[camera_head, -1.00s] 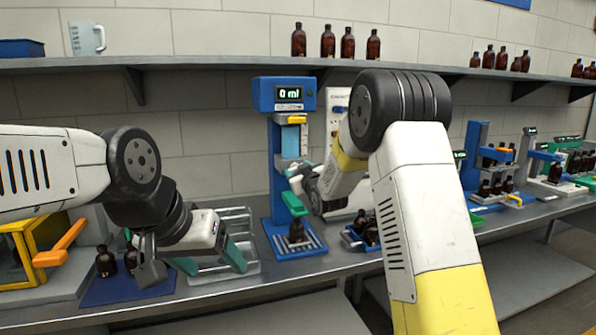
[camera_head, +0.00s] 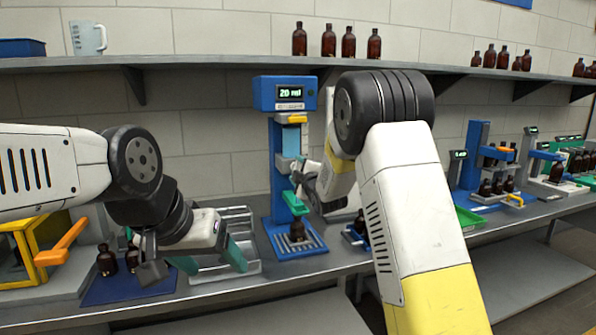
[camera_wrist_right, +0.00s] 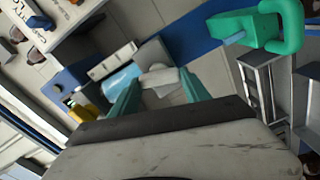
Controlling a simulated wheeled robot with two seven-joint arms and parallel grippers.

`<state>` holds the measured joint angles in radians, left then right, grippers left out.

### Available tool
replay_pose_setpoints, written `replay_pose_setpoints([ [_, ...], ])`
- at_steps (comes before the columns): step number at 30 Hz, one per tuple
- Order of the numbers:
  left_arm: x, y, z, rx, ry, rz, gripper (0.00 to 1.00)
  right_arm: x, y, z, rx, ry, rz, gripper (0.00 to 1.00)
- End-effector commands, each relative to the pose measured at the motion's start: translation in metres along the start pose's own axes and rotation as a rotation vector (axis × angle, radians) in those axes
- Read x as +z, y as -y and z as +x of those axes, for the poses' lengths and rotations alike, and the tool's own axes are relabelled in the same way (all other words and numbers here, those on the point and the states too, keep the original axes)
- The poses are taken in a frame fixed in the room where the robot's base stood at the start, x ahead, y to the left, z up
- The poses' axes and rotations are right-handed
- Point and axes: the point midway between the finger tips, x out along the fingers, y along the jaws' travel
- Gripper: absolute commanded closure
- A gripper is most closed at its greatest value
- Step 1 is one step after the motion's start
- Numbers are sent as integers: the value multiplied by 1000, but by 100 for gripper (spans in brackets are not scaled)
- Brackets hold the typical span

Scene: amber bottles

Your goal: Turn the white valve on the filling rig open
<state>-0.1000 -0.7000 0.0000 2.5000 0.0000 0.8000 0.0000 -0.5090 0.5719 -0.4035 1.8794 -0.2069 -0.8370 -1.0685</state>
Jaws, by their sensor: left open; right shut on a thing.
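The blue filling rig (camera_head: 279,190) stands at the bench centre, its display reading 20 ml. An amber bottle (camera_head: 297,231) stands upright on its slatted base, below a green part (camera_head: 294,203). My right gripper (camera_wrist_right: 158,95) is shut on the white valve (camera_wrist_right: 158,77), which shows between its teal fingers in the right wrist view. In the head view my right arm partly hides the rig's right side, and the valve is hard to make out. My left gripper (camera_head: 210,262) is open and empty, low over the bench in front of a metal rack (camera_head: 238,222).
Amber bottles (camera_head: 107,262) stand on a blue mat (camera_head: 125,290) at left, beside a yellow-framed box (camera_head: 22,250). A green tray (camera_head: 467,218) and other blue stations stand at right. A shelf (camera_head: 220,62) with bottles runs above the bench.

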Motion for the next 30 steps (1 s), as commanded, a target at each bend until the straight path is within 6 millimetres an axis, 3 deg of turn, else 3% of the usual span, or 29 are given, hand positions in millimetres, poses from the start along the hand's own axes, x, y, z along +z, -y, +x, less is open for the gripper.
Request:
replay_pose_setpoints([
  [12,0,0,0,0,0,0,28,1,3,0,-4,1,-240,86],
  [30,0,0,0,0,0,0,28,1,3,0,-4,1,-292,86],
])
